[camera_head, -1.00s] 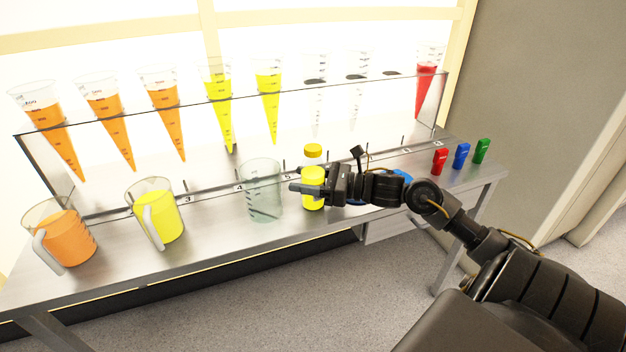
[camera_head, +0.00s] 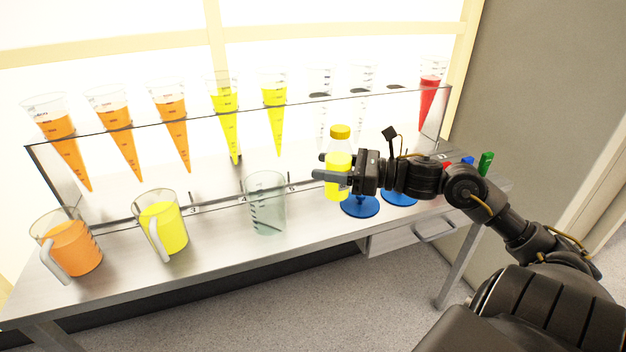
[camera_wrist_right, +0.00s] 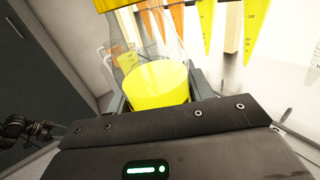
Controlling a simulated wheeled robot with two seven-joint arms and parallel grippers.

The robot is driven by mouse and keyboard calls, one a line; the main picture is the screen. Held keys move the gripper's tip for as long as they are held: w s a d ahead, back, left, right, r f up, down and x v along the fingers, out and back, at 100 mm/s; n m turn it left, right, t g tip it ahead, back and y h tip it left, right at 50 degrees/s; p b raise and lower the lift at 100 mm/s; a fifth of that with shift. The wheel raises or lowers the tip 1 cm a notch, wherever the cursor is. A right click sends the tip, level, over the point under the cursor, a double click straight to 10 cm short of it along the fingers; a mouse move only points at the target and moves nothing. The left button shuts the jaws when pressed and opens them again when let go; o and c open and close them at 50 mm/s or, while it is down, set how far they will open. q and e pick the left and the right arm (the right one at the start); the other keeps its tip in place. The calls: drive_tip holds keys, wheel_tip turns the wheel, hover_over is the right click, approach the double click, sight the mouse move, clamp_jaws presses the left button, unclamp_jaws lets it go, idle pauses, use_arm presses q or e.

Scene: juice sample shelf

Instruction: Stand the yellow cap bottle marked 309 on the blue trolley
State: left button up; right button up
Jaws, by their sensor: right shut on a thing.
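A clear bottle of yellow liquid with a yellow cap (camera_head: 340,131) is held upright in my right gripper (camera_head: 327,170). The bottle appears raised above the bench, and its number cannot be read. In the right wrist view the yellow liquid (camera_wrist_right: 155,84) shows between the jaws, with the yellow cap cut off by the top edge. No blue trolley can be seen. A dark jointed part (camera_wrist_right: 28,129), apparently my left arm's end, shows small at the left of the right wrist view; its jaws cannot be made out.
The steel bench (camera_head: 215,245) carries an orange jug (camera_head: 75,247), a yellow jug (camera_head: 170,228) and an empty beaker (camera_head: 267,205). Blue round bases (camera_head: 361,207) stand below the bottle. A rack (camera_head: 110,195) of cones runs behind. A green block (camera_head: 486,163) is at right.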

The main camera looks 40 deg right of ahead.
use_arm(q)
drive_tip(key=s+a+g, duration=0.1)
drive_tip(key=s+f+g+p, duration=0.1)
drive_tip(key=s, duration=0.1)
drive_tip(key=shift+a+y, duration=0.3)
drive_tip(key=shift+a, duration=0.05)
use_arm(e)
drive_tip(key=s+d+r, duration=0.2)
drive_tip(key=s+r, duration=0.2)
drive_tip(key=s, duration=0.4)
drive_tip(key=shift+s+d, duration=0.25)
drive_tip(key=shift+d, duration=0.05)
